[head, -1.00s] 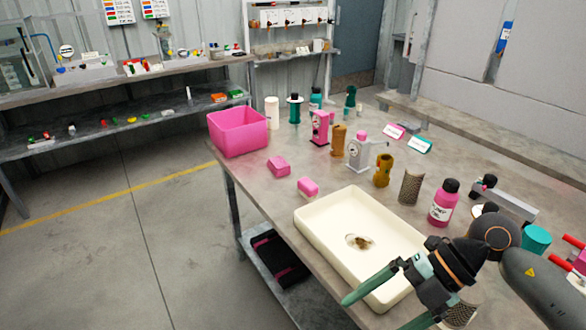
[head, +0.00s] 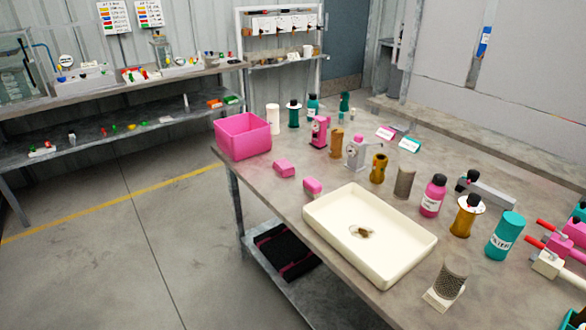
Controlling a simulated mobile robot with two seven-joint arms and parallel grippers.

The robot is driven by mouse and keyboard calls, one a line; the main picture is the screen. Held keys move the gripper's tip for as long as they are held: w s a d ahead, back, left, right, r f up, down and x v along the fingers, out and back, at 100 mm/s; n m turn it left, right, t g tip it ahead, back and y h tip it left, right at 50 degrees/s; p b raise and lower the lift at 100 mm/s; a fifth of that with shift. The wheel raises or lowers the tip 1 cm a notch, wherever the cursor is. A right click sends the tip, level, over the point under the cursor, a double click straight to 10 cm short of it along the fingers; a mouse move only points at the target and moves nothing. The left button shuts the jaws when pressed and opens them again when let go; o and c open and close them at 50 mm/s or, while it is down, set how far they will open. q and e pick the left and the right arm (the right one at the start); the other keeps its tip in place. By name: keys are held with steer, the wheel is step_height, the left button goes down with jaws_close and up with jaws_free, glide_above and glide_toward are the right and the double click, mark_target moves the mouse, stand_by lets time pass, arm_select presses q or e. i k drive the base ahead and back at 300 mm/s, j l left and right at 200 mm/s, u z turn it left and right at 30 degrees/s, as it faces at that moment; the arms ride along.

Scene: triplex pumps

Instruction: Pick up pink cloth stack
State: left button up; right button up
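Two small pink rounded blocks, which look like folded cloth stacks, lie on the workbench: one pink block (head: 284,168) in front of the pink bin, another pink block (head: 312,187) nearer the cream tray. I cannot tell for sure which is the pink cloth stack. Both lie apart from each other near the bench's left edge. Neither of my grippers shows in the head view.
The pink bin (head: 243,148) stands at the bench's far left corner. The cream tray (head: 330,233) holds a dark spill. Pink and grey pumps, a pink bottle (head: 432,196), a teal can (head: 504,236) and mesh cylinders stand to the right. Floor left of the bench is clear.

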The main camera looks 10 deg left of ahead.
mark_target(283, 167)
steer(key=j+z, duration=0.1)
steer(key=z, duration=0.25)
steer(key=i+j+z, duration=0.1)
steer(key=z, duration=0.3)
steer(key=j+z, duration=0.15)
steer(key=z, duration=0.2)
steer(key=j+z, duration=0.3)
steer(key=j, duration=0.15)
steer(key=j+z, duration=0.45)
steer(key=j, duration=0.35)
steer(key=k+j+z, duration=0.1)
steer(key=j, duration=0.4)
steer(key=k+j, duration=0.1)
steer(key=j, duration=0.5)
steer(key=k+j, duration=0.15)
steer(key=j, duration=0.15)
steer(key=z, duration=0.05)
